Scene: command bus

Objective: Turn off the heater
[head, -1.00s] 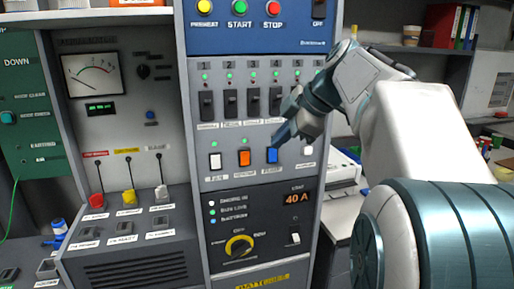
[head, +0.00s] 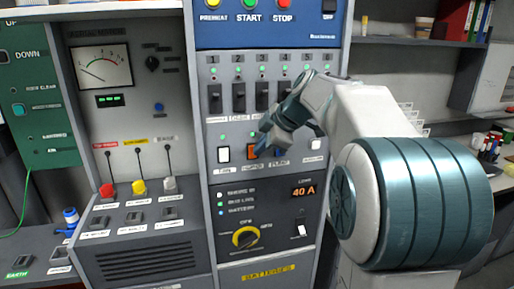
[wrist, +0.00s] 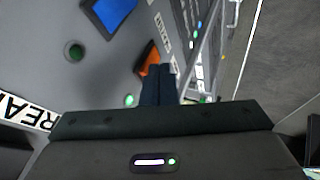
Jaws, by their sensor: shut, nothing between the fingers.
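An orange rocker switch (head: 252,152) sits in the lower row of the grey panel, between a white switch (head: 224,155) and a blue one. Its label is too blurred to read surely. My gripper (head: 264,149) is shut and empty in front of the orange switch and partly covers it. In the wrist view, the shut fingertips (wrist: 158,72) lie over the edge of the orange switch (wrist: 150,55); I cannot tell if they touch it. A lit green lamp (wrist: 129,100) is beside it. The blue switch (wrist: 108,14) shows with a dim lamp (wrist: 74,52).
Several black breakers (head: 239,97) stand in a row above. A yellow rotary knob (head: 246,237) and a 40 A display (head: 303,191) are below. Red, yellow and white levers (head: 139,186) stand on the console at left. A bench and shelf (head: 410,42) are at right.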

